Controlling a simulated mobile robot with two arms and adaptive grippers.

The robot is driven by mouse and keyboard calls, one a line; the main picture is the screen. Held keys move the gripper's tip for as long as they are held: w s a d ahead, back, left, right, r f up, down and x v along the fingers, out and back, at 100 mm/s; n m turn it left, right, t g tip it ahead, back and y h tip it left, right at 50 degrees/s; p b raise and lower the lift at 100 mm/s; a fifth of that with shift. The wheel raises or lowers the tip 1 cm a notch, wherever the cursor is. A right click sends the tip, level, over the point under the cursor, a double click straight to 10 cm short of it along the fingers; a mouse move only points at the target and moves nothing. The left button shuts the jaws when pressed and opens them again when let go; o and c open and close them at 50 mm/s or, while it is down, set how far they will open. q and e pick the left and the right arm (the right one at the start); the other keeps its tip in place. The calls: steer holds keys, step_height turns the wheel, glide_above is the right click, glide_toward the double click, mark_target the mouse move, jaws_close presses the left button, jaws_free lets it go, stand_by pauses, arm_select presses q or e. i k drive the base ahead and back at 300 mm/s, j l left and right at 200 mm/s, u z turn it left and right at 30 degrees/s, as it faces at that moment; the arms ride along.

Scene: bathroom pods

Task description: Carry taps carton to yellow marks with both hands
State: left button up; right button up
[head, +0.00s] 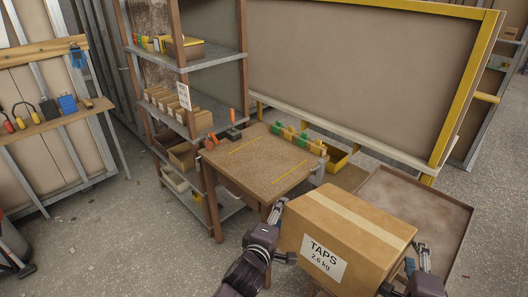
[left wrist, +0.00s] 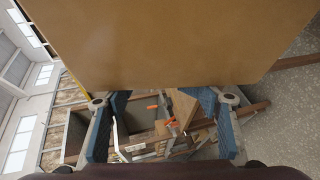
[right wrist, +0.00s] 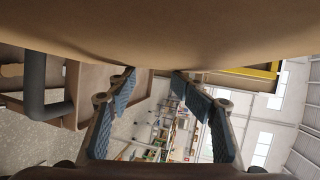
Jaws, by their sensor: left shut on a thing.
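The taps carton (head: 345,235), a brown box with tan tape and a white "TAPS 2.6 kg" label, is held up at the lower right of the head view, in front of the workbench. My left gripper (head: 286,250) is at its left side, shut on it. My right gripper (head: 418,262) is at its right side. In the right wrist view (right wrist: 154,78) its fingers stand apart at the carton, and their grip is hidden. Two yellow marks (head: 250,145) (head: 285,178) lie as lines on the bare brown bench top (head: 245,165).
A shelf rack (head: 200,135) with bins stands at the bench's left. Clamps with orange handles (head: 232,130) sit at its back left corner. A flat brown tray surface (head: 425,205) is behind the carton. The bench middle is clear.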

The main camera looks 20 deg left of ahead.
mark_target(266, 158)
steer(key=i+j, duration=0.85)
steer(key=j, duration=0.15)
steer(key=i+j, duration=0.1)
steer(key=j, duration=0.2)
steer(key=i+j, duration=0.15)
steer(key=j, duration=0.15)
steer(key=i+j, duration=0.55)
steer(key=i, duration=0.15)
